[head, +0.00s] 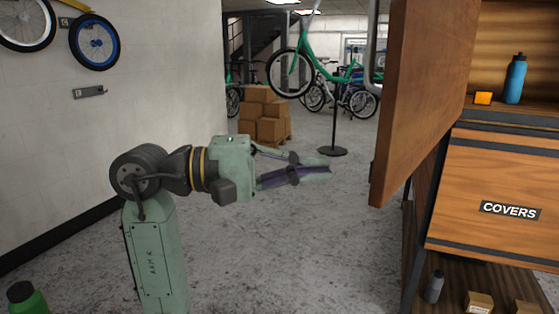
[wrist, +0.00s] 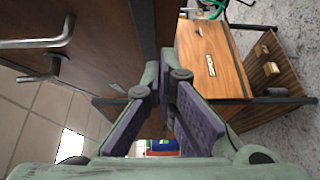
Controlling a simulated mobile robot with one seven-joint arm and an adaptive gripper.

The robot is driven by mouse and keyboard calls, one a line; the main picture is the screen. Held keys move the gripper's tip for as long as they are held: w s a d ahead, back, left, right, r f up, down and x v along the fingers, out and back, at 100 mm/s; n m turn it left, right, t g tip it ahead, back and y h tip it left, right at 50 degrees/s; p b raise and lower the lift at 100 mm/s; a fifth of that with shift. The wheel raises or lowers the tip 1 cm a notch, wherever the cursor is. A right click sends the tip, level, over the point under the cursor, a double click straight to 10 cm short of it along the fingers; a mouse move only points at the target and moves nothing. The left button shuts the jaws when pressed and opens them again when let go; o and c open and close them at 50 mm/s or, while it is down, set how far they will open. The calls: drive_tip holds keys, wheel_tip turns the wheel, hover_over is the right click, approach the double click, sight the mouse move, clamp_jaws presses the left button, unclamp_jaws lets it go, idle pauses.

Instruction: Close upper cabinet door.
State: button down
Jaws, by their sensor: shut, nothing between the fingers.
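The upper cabinet door (head: 425,90) is a brown wooden panel standing open, swung out toward me at the right of the head view. Behind it is the open upper compartment (head: 485,45) of the cabinet. In the wrist view the door (wrist: 100,60) is at the left, with a metal bar handle (wrist: 35,43) on its face. My gripper (head: 328,167) is shut and empty, left of the door's lower edge, with a visible gap in the head view. Its fingers (wrist: 163,72) also show in the wrist view, alongside the door; contact cannot be told there.
Below is a closed panel labelled COVERS (head: 500,180). Cardboard boxes (head: 270,130) and a green bike (head: 300,65) are behind. The floor between wall and cabinet is mostly clear.

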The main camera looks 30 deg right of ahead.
drive_tip(key=shift+s+d+p, duration=0.25)
drive_tip(key=shift+s+d, duration=0.7)
drive_tip(key=shift+s, duration=0.2)
drive_tip(key=shift+s+d+p, duration=0.2)
drive_tip(key=shift+s+d, duration=0.7)
drive_tip(key=shift+s, duration=0.2)
